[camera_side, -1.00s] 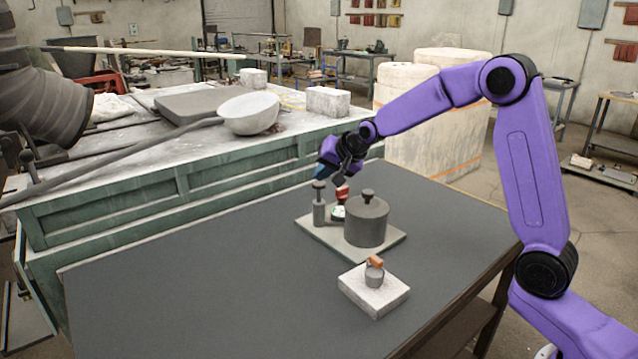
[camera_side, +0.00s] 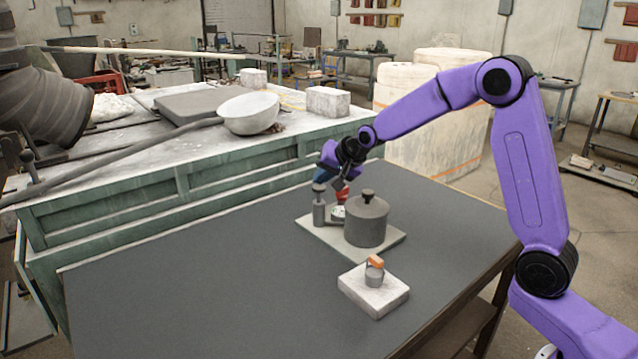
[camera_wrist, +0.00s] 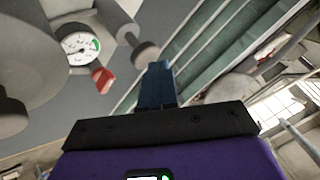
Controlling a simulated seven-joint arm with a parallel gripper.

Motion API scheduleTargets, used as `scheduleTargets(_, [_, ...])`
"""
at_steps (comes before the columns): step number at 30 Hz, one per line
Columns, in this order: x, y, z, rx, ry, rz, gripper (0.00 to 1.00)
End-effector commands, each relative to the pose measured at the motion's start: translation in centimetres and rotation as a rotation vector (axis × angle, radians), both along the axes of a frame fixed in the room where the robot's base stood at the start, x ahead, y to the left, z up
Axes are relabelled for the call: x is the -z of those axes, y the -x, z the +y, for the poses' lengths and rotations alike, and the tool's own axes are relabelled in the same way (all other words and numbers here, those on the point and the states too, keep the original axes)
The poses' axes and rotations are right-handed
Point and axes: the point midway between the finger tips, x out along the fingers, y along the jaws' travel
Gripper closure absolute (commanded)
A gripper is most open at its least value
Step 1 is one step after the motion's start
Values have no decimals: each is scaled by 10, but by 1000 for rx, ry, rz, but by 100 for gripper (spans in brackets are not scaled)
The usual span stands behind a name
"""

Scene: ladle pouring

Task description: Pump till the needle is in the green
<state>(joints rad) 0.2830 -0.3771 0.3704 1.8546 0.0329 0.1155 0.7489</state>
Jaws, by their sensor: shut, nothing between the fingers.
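The pump is a grey upright cylinder (camera_side: 319,212) with a knob on top (camera_side: 318,188), at the left of a pale base plate (camera_side: 390,247). A wide grey tank (camera_side: 367,225) with a knobbed lid stands beside it. The round white gauge (camera_wrist: 80,47) sits between them, with a green band at its edge; I cannot read its needle surely. A red part (camera_wrist: 103,78) is next to the gauge. My gripper (camera_side: 324,172) is shut and empty, with its blue fingertips close above the pump knob. The wrist view shows the pump knob (camera_wrist: 146,51) just beyond the fingers (camera_wrist: 157,82); contact is unclear.
A pale block (camera_side: 372,292) with a small grey weight (camera_side: 374,275) and orange top stands in front of the base plate. The dark table (camera_side: 200,290) is clear to the left. A green-sided bench (camera_side: 130,210) with a ladle (camera_side: 250,115) lies behind.

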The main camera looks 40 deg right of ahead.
Motion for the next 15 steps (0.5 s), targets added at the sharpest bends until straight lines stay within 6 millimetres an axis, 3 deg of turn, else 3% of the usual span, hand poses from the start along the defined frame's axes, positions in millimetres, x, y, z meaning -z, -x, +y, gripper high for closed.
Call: scheduleTargets(15, [7,1,0,0,1,6,100])
